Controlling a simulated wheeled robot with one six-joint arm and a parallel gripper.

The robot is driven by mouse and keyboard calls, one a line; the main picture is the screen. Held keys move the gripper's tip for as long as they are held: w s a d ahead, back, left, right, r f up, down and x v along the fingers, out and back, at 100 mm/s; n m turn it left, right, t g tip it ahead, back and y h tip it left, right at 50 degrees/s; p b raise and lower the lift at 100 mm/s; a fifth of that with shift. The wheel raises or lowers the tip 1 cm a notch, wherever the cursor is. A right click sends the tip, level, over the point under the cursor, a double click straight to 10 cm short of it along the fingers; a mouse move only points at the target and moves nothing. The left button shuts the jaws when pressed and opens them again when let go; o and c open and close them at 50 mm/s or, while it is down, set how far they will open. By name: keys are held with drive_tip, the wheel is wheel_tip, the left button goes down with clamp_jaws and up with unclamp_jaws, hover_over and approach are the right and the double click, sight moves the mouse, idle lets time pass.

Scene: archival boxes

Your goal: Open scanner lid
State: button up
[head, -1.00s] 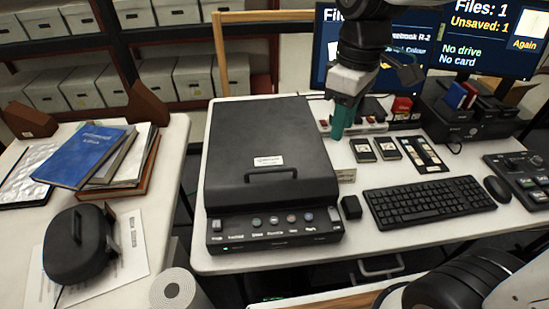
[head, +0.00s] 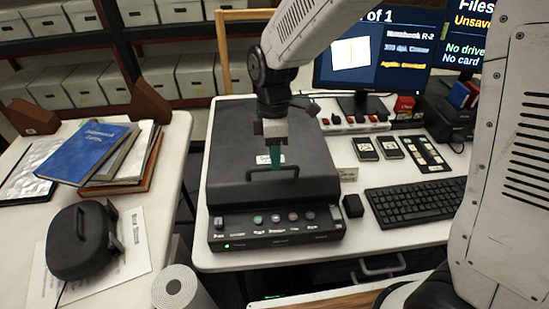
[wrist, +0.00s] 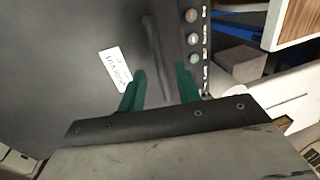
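The scanner (head: 225,225) is a black box on the white desk, with its lid (head: 232,140) down. A bar handle (head: 262,172) runs along the lid's front, and a row of buttons lies on the panel before it. My gripper (head: 276,168) is above the lid at the handle, its green fingers pointing down. In the wrist view my gripper (wrist: 160,88) has its two fingers apart, with the dark handle (wrist: 155,55) lying ahead between them. A white label (wrist: 116,67) shows beside the handle. I cannot tell whether the fingers touch the handle.
A keyboard (head: 415,203), a small black block (head: 353,206) and flat cartridges (head: 378,147) lie right of the scanner. A monitor (head: 370,55) stands behind. Books (head: 90,152) and a black case (head: 82,240) are on the left table.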

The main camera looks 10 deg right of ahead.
drive_tip(key=shift+s+f, duration=0.15)
drive_tip(key=shift+f, duration=0.6)
